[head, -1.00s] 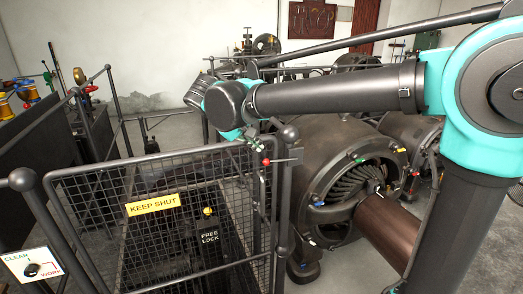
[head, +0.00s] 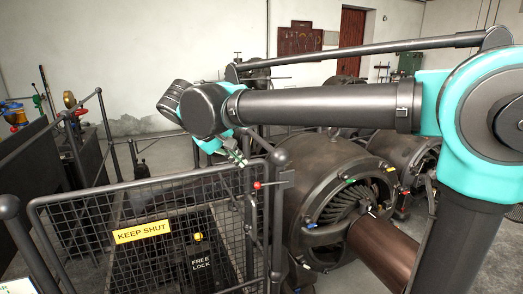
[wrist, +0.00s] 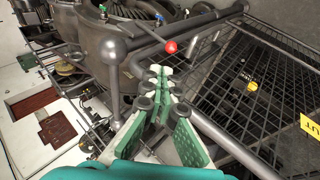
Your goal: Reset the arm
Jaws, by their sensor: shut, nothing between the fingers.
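My gripper (head: 238,157) hangs at the end of my arm, above the top rail of the mesh gate (head: 95,207) and left of its hinge-side or latch-side post; I cannot tell which. In the wrist view its green-padded fingers (wrist: 160,72) are together with nothing between them. A red ball knob (head: 257,185) on a short lever sits at the gate's upper right corner. The knob also shows in the wrist view (wrist: 171,47), beyond the fingertips and apart from them.
A yellow KEEP SHUT sign (head: 142,232) is on the gate. Behind the mesh is a FREE LOCK plate (head: 201,267) with a yellow knob (head: 197,237). A large dynamo (head: 325,190) with a brown drum (head: 385,250) stands right of the gate. Railings (head: 107,135) stand at left.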

